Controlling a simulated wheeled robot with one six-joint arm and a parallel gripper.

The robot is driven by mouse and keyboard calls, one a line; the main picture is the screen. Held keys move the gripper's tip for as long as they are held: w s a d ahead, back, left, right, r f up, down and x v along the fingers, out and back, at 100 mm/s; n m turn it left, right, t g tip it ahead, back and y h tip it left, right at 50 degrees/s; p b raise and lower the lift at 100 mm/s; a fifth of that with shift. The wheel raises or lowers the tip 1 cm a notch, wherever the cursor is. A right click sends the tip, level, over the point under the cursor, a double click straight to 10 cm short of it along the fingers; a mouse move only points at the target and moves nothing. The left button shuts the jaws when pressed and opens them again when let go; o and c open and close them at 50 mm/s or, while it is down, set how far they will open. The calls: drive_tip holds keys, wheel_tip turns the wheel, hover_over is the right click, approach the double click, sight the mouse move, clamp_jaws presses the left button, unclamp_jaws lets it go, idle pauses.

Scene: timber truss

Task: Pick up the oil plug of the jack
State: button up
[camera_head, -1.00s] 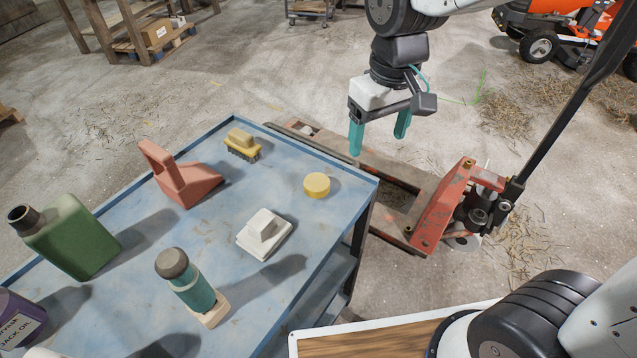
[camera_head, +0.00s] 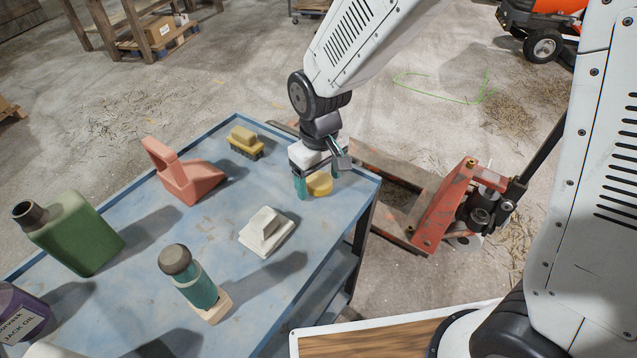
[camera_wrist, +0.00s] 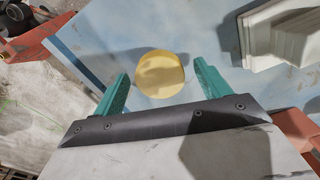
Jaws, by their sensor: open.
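A round yellow disc (camera_head: 320,184), cap-like, lies flat on the blue cart top near its right corner. It may be the oil plug; I see no label on it. My gripper (camera_wrist: 161,75) is open, pointing down over the disc. In the wrist view the yellow disc (camera_wrist: 160,74) lies between the two teal fingers, with a gap on each side. In the head view my gripper (camera_head: 317,187) partly hides the disc. The red pallet jack (camera_head: 443,208) stands on the floor right of the cart.
On the blue cart (camera_head: 140,285) are a white block (camera_head: 266,232), a yellow brush (camera_head: 245,143), a red scoop (camera_head: 185,173), a green jug (camera_head: 75,235), a teal-handled tool (camera_head: 193,283) and a purple jack oil container (camera_head: 18,318). The white block is closest to my gripper.

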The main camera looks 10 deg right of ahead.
drive_tip(key=shift+f, duration=0.45)
drive_tip(key=shift+c, duration=0.2)
drive_tip(key=c, duration=1)
drive_tip(key=shift+r, duration=0.15)
